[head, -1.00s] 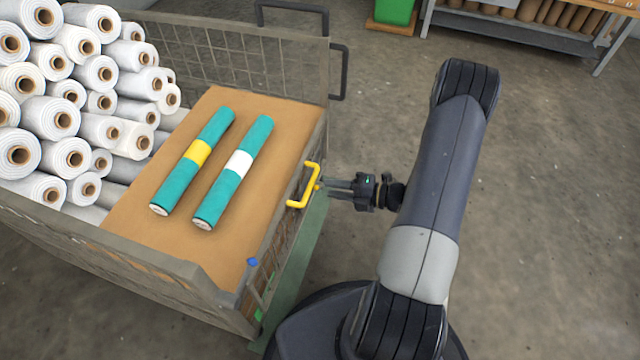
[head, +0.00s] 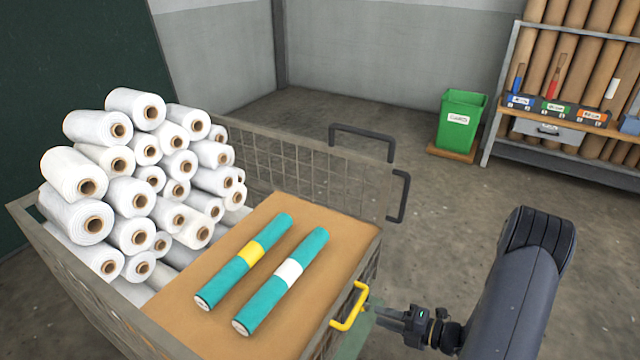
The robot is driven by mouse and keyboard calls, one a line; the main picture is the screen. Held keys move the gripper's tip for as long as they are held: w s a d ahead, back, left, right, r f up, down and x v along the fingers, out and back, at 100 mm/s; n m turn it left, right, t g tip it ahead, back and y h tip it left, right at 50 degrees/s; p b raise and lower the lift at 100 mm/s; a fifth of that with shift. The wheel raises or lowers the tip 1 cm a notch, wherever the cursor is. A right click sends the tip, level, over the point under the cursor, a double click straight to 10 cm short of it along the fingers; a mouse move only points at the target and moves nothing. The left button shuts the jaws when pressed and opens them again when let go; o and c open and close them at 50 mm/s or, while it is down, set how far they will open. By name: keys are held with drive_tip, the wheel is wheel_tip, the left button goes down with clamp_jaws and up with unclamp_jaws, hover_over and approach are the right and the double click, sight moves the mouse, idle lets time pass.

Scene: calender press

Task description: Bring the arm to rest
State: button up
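My gripper (head: 377,314) is at the lower right, beside the yellow handle (head: 350,308) on the right side of the mesh cart (head: 335,185). Its two dark fingers point left toward the handle with a gap between them, and nothing shows held in them. Whether the fingertips touch the handle I cannot tell. My arm reaches in from the lower right corner. Two teal rolls lie side by side on the cart's brown board (head: 300,215): one with a yellow band (head: 250,254), one with a white band (head: 288,273).
White rolls (head: 130,190) are stacked in the cart's left part. A green bin (head: 461,122) stands on a board at the back. A shelf (head: 545,130) with brown tubes and small boxes is at the upper right. Bare floor (head: 440,220) lies between cart and shelf.

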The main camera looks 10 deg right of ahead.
sight(358, 307)
drive_tip(key=b+x, duration=0.1)
drive_tip(key=x, duration=0.7)
drive_tip(key=shift+b, duration=0.3)
drive_tip(key=shift+a+r, duration=0.1)
drive_tip(key=shift+r, duration=0.15)
